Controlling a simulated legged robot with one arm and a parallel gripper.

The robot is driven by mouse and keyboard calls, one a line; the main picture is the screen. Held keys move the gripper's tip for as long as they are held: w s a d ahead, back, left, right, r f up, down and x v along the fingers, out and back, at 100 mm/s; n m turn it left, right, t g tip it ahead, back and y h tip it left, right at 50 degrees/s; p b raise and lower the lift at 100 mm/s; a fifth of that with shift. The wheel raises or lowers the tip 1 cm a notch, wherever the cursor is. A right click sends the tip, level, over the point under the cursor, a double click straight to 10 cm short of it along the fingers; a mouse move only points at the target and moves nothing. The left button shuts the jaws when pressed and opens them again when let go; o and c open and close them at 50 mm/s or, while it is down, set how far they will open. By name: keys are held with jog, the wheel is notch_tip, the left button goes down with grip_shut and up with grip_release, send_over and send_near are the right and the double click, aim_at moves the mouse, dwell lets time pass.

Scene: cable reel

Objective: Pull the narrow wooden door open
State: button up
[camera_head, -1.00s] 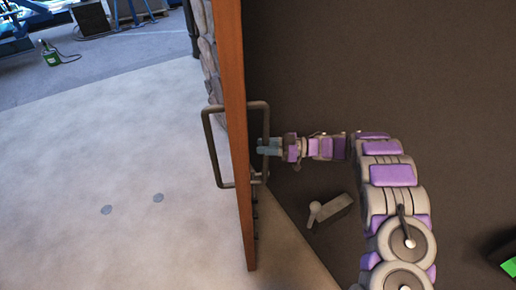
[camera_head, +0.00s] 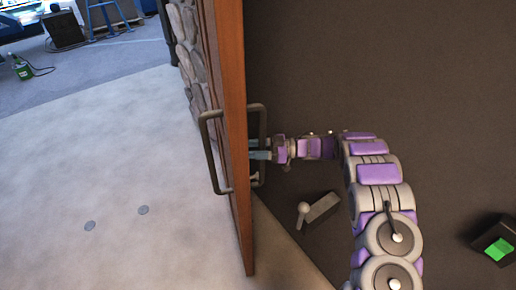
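The narrow wooden door (camera_head: 232,120) stands nearly edge-on to me, its brown edge running down the middle of the view. A dark bar handle (camera_head: 206,150) sticks out on its left side, and a matching handle (camera_head: 265,115) on its right side. My gripper (camera_head: 254,149) is at the right-hand handle, its two bluish fingers reaching past the upright bar towards the door face. A gap shows between the fingers, so it looks open. Whether the fingers touch the bar is hard to tell.
Pale floor (camera_head: 120,150) lies clear left of the door. A stone wall (camera_head: 188,50) shows behind it. A small grey lever-like object (camera_head: 318,208) is below my gripper. A dark box with a green patch (camera_head: 497,248) is at the lower right. A green container (camera_head: 22,69) stands far left.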

jog(key=d, duration=0.7)
jog(key=shift+f, duration=0.15)
jog(key=shift+a, duration=0.1)
jog(key=shift+c, duration=0.4)
